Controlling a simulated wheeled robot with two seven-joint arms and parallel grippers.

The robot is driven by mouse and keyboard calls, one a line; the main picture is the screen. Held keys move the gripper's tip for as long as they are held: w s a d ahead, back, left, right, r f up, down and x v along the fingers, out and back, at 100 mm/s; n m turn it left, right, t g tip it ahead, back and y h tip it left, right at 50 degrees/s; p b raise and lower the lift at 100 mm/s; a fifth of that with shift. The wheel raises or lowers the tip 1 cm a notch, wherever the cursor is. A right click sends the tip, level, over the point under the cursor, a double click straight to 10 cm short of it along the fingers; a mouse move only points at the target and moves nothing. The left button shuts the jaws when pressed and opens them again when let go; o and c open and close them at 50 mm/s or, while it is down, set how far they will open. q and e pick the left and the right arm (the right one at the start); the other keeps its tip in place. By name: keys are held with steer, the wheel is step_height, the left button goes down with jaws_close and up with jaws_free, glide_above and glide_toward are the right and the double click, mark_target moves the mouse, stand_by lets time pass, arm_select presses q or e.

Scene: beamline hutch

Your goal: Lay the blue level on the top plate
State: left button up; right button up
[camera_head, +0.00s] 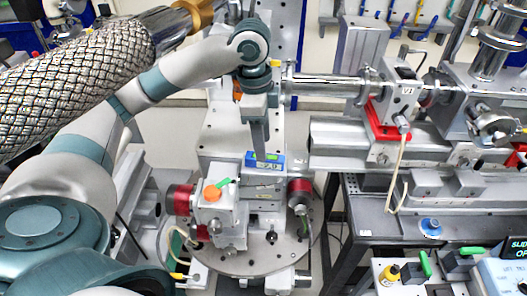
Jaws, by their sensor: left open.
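My right gripper is not in view.
The stage stands on a round perforated plate (270,258). Red-and-black motors (180,199) flank it, with an orange knob (211,193) at its left. A steel beam pipe (325,85) runs to the right. A dark bench with a blue-capped item (431,226) is at right.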

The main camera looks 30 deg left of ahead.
arm_select(q)
steer(key=shift+a+r, duration=0.1)
steer(key=shift+r, duration=1.25)
